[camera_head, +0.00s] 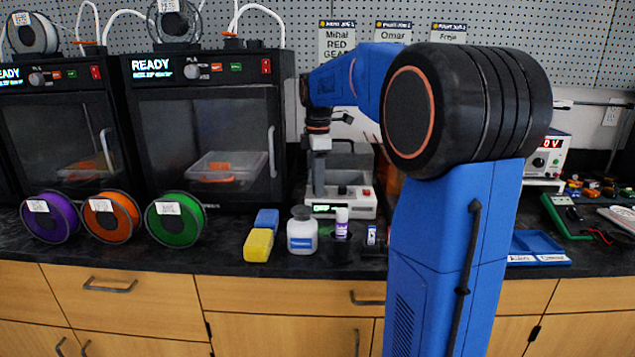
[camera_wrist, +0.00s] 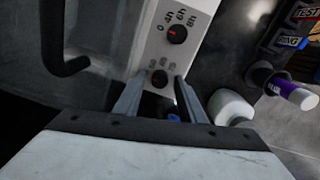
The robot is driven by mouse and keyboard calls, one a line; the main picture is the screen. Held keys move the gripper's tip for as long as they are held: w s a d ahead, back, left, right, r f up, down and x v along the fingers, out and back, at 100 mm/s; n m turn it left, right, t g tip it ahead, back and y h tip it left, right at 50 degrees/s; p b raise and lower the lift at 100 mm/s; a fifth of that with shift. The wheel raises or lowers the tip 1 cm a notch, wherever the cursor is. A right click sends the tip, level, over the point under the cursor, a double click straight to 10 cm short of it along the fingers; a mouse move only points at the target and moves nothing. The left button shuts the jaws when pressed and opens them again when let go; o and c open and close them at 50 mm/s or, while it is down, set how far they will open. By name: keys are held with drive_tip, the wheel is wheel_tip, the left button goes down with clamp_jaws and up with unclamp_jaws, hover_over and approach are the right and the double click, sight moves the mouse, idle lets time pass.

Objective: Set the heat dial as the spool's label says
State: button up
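In the wrist view a pale panel carries the lower dial (camera_wrist: 160,78), a black knob with a red mark and small blurred numbers around it. A second black knob, the timer dial (camera_wrist: 177,35), is marked 0, 4h, 6h and 8h. My gripper (camera_wrist: 159,88) is open, its fingers on either side of the lower dial; contact cannot be told. In the head view my gripper (camera_head: 319,183) points down by a white device (camera_head: 352,204) with a green display. Purple (camera_head: 50,218), orange (camera_head: 110,217) and green (camera_head: 176,220) spools stand on the counter; their label writing is unreadable.
Two black printers (camera_head: 208,125) stand behind the spools. A blue tray (camera_head: 537,245) lies right of my arm, which hides part of the counter.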

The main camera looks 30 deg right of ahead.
clamp_jaws()
drive_tip(key=m, duration=0.5)
drive_tip(key=shift+m, duration=0.3)
drive_tip(key=m, duration=0.5)
drive_tip(key=shift+w+m, duration=0.1)
drive_tip(key=shift+m, duration=0.2)
drive_tip(key=m, duration=0.6)
drive_tip(key=shift+g, duration=0.4)
drive_tip(key=m, duration=0.6)
drive_tip(key=shift+m, duration=0.3)
